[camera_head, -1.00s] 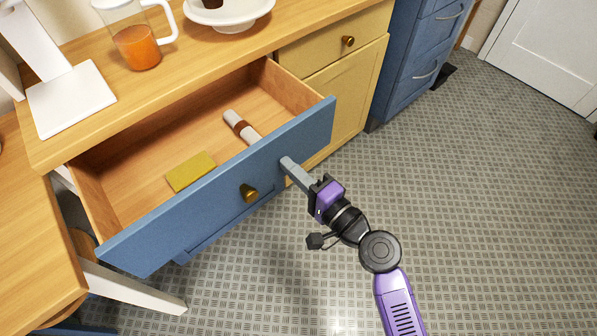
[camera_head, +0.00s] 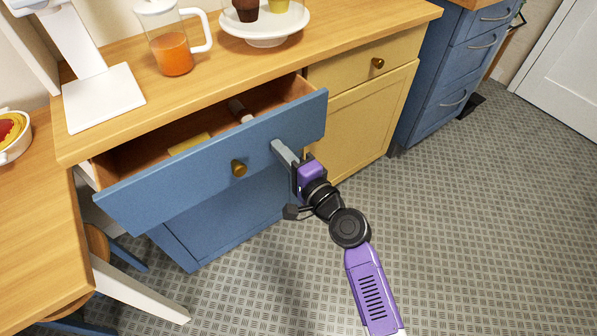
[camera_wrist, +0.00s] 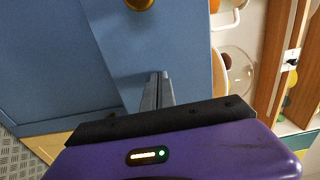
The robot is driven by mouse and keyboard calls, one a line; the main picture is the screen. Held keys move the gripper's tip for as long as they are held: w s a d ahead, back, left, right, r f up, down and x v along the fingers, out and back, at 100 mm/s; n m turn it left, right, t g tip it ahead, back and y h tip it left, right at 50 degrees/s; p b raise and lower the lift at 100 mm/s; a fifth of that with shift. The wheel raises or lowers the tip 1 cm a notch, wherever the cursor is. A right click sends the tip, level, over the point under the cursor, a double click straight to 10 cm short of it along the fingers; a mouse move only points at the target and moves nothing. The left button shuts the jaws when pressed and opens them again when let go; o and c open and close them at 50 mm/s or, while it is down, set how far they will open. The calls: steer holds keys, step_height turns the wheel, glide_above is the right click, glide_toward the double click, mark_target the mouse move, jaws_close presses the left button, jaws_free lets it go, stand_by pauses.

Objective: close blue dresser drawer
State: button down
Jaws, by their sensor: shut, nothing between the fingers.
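The blue dresser drawer (camera_head: 200,182) is partly open, its front standing out from the wooden dresser top. A brass knob (camera_head: 239,169) sits near the middle of its front; it also shows at the top of the wrist view (camera_wrist: 140,3). Inside the drawer are a yellow item (camera_head: 189,144) and a white roll with a brown band (camera_head: 240,111), both partly hidden by the front. My gripper (camera_head: 277,146) is shut and empty, its fingertips against the drawer front, right of the knob. In the wrist view the shut fingers (camera_wrist: 158,80) point at the blue panel.
A glass jug of orange drink (camera_head: 172,52), a white cake stand (camera_head: 265,30) and a white appliance (camera_head: 100,95) stand on the top. A table with a white leg (camera_head: 135,295) is close at left. The floor at right is clear.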

steer(key=b+x, duration=0.4)
steer(key=x, duration=0.8)
steer(key=shift+s+f, duration=0.1)
steer(key=shift+w+a, duration=0.15)
steer(key=shift+w, duration=0.1)
steer(key=shift+w+a+r, duration=0.1)
steer(key=shift+w+r, duration=0.05)
steer(key=shift+r, duration=0.1)
